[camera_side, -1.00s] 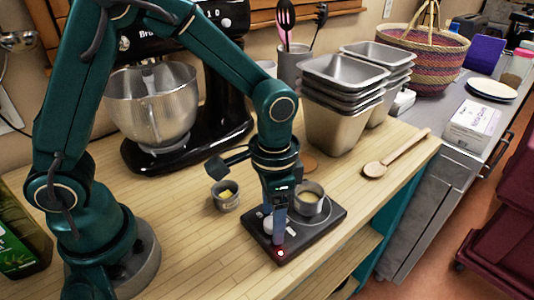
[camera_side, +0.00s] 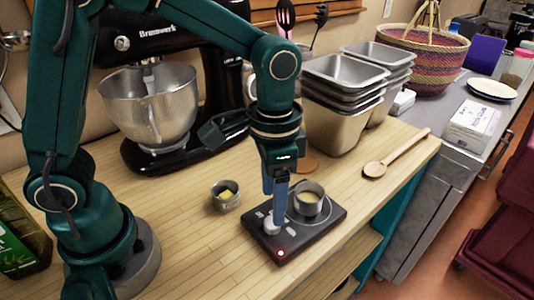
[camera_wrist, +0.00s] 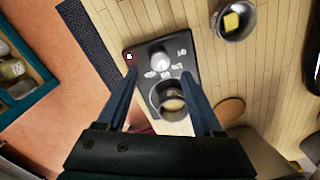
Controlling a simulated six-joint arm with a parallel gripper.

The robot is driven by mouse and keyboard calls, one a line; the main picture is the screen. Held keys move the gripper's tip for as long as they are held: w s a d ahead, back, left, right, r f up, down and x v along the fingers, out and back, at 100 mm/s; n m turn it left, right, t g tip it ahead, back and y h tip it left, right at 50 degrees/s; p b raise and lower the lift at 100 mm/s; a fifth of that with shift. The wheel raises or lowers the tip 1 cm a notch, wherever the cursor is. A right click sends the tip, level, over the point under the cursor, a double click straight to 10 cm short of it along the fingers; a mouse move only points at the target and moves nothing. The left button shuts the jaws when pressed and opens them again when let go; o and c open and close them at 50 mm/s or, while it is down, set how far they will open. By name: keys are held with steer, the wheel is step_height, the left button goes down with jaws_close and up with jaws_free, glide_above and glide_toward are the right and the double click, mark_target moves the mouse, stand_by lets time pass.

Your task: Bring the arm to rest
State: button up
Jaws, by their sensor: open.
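My gripper (camera_side: 275,193) hangs fingers down above a small black hot plate (camera_side: 323,222) on the wooden counter. In the wrist view my gripper (camera_wrist: 165,90) has its two blue fingers spread apart, with nothing between them. A small metal pot (camera_side: 307,203) with pale yellow contents stands on the hot plate's burner. The hot plate has a light knob (camera_wrist: 160,62) and a lit red lamp (camera_side: 281,253). The fingers partly cover the knob side in the side view; whether they touch anything there is hard to tell.
A small metal cup (camera_side: 226,197) with a yellow piece stands left of the hot plate. A stand mixer with a steel bowl (camera_side: 150,105) is behind. Stacked metal pans (camera_side: 335,125) stand back right. A wooden spoon (camera_side: 395,155) lies right. The counter's front edge is close to the hot plate.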

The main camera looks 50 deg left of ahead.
steer(key=s+a+r+n+t, duration=0.5)
steer(key=s+a+r, duration=0.2)
steer(key=s+a, duration=0.1)
steer(key=shift+s+r+t, duration=0.25)
steer(key=shift+s+t, duration=0.05)
steer(key=shift+s, duration=0.05)
